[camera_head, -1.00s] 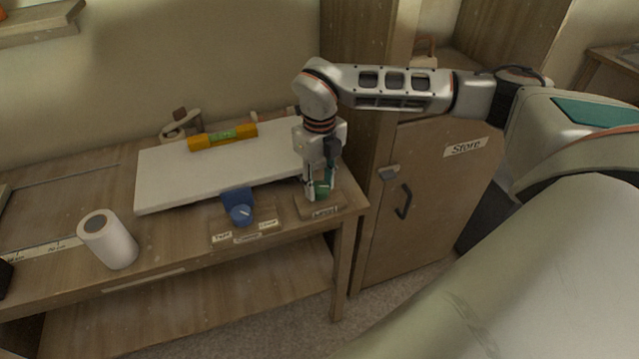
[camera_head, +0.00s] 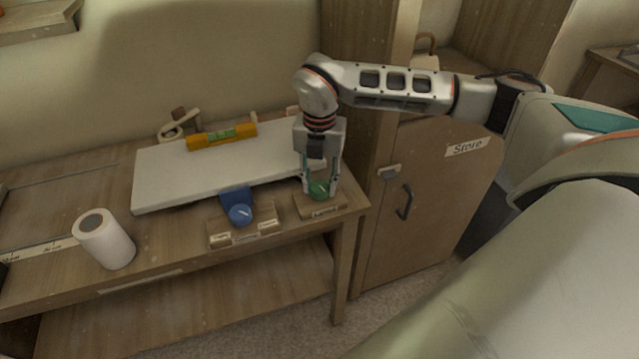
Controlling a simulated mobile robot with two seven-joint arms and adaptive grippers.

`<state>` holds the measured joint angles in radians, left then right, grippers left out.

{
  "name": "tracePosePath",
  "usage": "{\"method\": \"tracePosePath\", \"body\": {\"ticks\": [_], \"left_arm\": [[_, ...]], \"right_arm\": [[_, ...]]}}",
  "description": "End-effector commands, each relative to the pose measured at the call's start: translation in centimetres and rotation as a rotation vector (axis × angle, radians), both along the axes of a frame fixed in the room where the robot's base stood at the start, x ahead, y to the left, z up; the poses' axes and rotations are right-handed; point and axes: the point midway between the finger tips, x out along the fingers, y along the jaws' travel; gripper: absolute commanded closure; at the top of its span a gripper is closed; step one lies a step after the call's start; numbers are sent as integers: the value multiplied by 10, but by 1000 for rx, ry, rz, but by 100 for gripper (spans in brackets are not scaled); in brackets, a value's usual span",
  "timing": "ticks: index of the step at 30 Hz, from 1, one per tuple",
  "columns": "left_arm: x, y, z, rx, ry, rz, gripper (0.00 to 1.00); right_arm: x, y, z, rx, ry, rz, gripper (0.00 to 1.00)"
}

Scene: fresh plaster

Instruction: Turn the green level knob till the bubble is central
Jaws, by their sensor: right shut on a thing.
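The green level knob (camera_head: 319,191) sits on a small wooden block labelled Level (camera_head: 325,213) at the right front of the bench. My right gripper (camera_head: 320,188) points down from above and is shut on the knob, a finger on each side of it. An orange spirit level (camera_head: 222,137) lies on the far side of the white board (camera_head: 165,185). Its green vial (camera_head: 221,133) shows, but the bubble is too small to place for sure. My left gripper is not in view.
A white roll (camera_head: 104,239) stands on the bench (camera_head: 160,256) at the left. A cabinet marked Store (camera_head: 430,200) stands at the right, close under my right arm.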

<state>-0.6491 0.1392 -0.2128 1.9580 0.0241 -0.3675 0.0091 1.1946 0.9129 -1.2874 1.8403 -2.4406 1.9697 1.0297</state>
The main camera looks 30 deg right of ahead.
Motion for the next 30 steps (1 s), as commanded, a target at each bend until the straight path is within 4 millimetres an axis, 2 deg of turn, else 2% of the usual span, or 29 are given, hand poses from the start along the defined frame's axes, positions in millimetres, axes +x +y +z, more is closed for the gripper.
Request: {"method": "tracePosePath", "body": {"ticks": [12,29,30], "left_arm": [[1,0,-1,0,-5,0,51],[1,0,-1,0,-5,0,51],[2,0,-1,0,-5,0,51]], "right_arm": [[0,0,0,0,0,-200,89],[0,0,0,0,0,-231,89],[0,0,0,0,0,-231,63]]}}
